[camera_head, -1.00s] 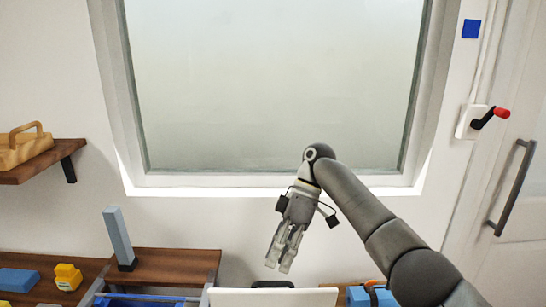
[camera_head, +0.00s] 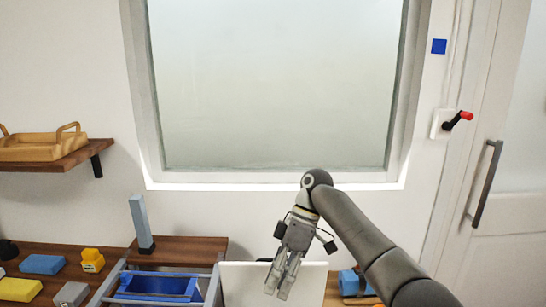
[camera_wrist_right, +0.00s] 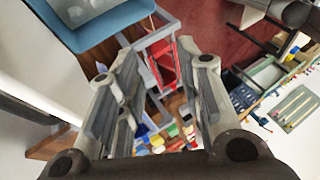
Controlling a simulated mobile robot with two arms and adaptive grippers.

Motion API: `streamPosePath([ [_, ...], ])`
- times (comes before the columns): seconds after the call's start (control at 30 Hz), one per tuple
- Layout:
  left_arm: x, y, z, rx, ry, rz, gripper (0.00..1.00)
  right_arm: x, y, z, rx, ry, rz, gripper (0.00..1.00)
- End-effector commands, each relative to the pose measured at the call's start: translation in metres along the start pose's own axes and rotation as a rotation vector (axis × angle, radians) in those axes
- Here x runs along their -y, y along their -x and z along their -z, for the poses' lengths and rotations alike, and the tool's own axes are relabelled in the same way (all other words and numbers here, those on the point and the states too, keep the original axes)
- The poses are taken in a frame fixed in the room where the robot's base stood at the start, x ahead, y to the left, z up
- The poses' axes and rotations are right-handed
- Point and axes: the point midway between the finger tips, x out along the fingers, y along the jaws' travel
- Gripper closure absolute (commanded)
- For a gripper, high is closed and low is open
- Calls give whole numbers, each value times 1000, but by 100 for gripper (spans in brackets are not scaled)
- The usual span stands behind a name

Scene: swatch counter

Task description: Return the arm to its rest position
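My right gripper (camera_head: 277,288) hangs in the air in front of the wall below the window, its fingers pointing down. In the right wrist view its two fingers (camera_wrist_right: 160,100) stand apart with nothing between them, so it is open and empty. In the head view it overlaps a white panel (camera_head: 240,285) at the bottom; I cannot tell the distance between them. The right arm comes in from the lower right, bent at the wrist. My left gripper is not in view.
A wooden counter (camera_head: 190,250) with a grey-blue upright block (camera_head: 141,222), a blue bin (camera_head: 155,287) and several coloured blocks is at lower left. A shelf (camera_head: 75,157) holds a wooden tray (camera_head: 40,147). A red-handled crank (camera_head: 458,120) and door handle (camera_head: 487,184) are at right.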

Motion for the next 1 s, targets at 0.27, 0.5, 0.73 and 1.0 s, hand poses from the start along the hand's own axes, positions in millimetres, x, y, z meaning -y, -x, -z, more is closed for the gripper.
streamPosePath([
  [0.27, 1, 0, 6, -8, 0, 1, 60, -7, -53, -14, 6, -40, -16, 66],
  [0.5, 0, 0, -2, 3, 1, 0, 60, -9, -121, -35, -9, -113, -61, 66],
  [0.73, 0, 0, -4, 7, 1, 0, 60, 2, -193, -67, -64, -251, -153, 66],
  [1.0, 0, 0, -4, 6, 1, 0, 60, 29, -250, -118, -146, -475, -295, 66],
])
